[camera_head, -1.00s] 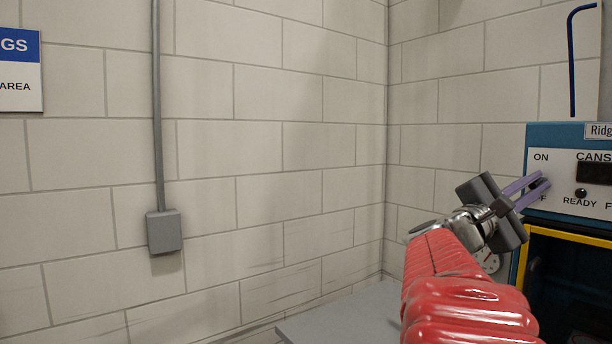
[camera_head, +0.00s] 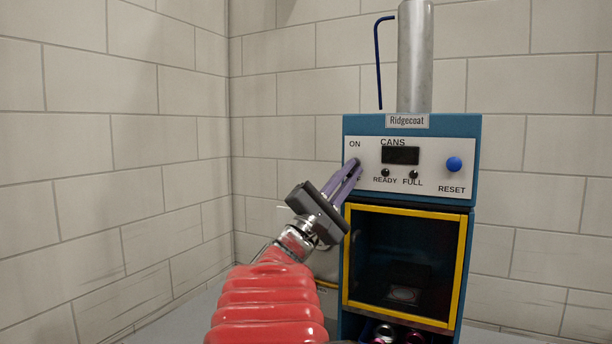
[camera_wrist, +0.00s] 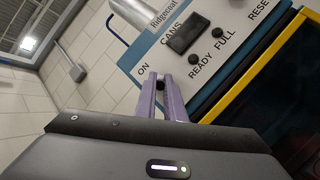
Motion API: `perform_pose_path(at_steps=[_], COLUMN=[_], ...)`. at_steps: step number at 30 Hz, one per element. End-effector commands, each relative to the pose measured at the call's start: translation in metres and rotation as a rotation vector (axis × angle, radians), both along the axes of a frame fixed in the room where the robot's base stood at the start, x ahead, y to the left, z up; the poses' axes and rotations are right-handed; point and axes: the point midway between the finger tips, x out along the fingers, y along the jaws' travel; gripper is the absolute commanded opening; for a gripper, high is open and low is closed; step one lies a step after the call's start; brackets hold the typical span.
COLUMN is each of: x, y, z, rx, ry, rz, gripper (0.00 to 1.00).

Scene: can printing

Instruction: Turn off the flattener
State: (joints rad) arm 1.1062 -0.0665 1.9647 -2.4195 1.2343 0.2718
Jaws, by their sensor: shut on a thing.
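A blue machine labelled Ridgecoat (camera_head: 460,193) stands right of centre in the head view, with a white control panel (camera_head: 432,150). My gripper (camera_head: 352,167) is at the panel's left end, its purple fingers just below the ON label. In the wrist view, my gripper (camera_wrist: 160,80) has its fingertips on either side of a small dark switch (camera_wrist: 160,86) and is shut on it. The fingers cover the switch and most of the OFF label in the head view, so I cannot tell the switch's position.
The panel has a dark CANS display (camera_head: 400,155), READY and FULL lamps, and a blue RESET button (camera_head: 454,164). Below is a yellow-framed window (camera_head: 405,262), with cans (camera_head: 385,334) beneath it. A metal cylinder (camera_head: 414,60) rises from the top. Block walls stand behind.

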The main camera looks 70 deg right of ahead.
Motion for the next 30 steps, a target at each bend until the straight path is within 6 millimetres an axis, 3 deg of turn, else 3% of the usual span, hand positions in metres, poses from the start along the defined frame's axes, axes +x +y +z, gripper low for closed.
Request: perform_pose_path(at_steps=[3,4,7,20,30], x=[-0.002,-0.002,-0.001,0.003,0.019], y=[0.0,0.0,0.0,0.006,0.045], z=[0.0,0.0,0.0,-0.004,-0.034], rx=[0.0,0.0,0.0,0.002,0.002], ry=[-0.003,-0.003,-0.003,-0.002,-0.001], rz=[-0.003,-0.003,-0.003,0.001,0.003], gripper=[0.0,0.1,0.17,0.17,0.17])
